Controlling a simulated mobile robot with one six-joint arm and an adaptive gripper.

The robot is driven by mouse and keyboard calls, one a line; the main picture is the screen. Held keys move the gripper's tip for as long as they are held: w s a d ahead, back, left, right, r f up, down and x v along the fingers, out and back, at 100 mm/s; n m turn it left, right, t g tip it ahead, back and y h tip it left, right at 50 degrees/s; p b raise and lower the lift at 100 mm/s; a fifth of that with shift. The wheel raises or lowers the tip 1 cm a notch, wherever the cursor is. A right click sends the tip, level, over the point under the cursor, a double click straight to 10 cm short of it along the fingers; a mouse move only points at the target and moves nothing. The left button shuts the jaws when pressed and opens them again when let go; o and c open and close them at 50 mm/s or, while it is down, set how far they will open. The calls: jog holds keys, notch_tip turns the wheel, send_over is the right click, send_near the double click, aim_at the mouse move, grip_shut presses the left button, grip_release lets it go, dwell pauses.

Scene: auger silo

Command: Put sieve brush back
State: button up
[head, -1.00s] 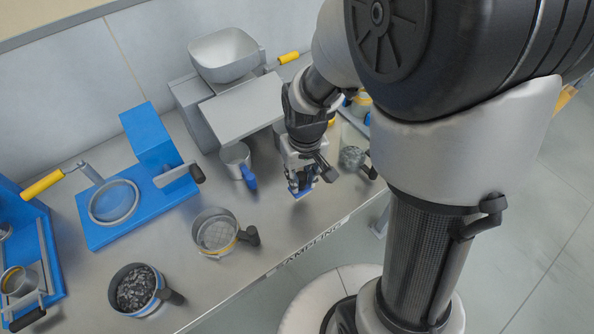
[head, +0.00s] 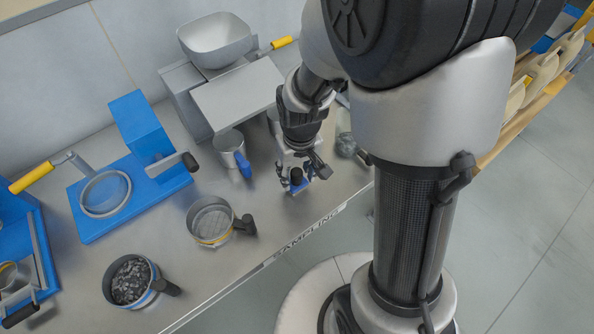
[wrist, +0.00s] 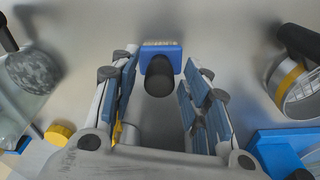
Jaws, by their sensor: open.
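The sieve brush (head: 296,178) is a small blue block with a round black handle. It stands on the metal bench near the front edge, handle up. In the wrist view the brush (wrist: 160,58) shows at the fingertips. My gripper (head: 303,174) is open above the brush, pointing down. In the wrist view my gripper (wrist: 160,75) has one finger on each side of the black handle, with visible gaps.
A sieve with a yellow band (head: 211,222) and a pan of dark grains (head: 131,281) stand to the left. Bare bench lies between the brush and sieve.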

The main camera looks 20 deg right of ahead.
notch_tip(320, 180, up, 13)
jog(key=s+p, duration=0.1)
jog(key=p, duration=0.4)
jog(key=s+r+t, duration=0.3)
jog(key=s+r, duration=0.9)
jog(key=s, duration=0.1)
jog(key=shift+s+m+t, duration=0.3)
jog(key=shift+s, duration=0.1)
